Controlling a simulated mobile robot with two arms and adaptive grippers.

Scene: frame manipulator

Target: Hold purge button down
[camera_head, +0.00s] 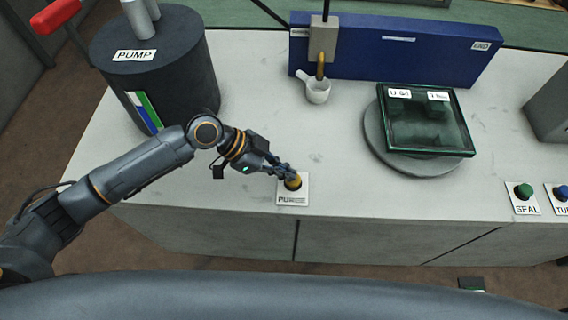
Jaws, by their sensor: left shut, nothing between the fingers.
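The purge button (294,184) is a yellow-topped button on a white label plate (292,200) near the front edge of the counter. The plate's lettering begins "PU" and the rest is too small to read. My left gripper (289,174) is shut and empty, with its fingertips at the button's top and partly covering it. They look to be touching it, but I cannot tell how far the button is pressed. My right gripper is not in view.
A dark cylinder labelled PUMP (155,75) stands at the left. A white cup (317,90) sits under a brass spout by a blue panel (400,50). A glass-topped case (425,120) rests on a round base. Green SEAL (524,190) and blue (561,192) buttons are at the right.

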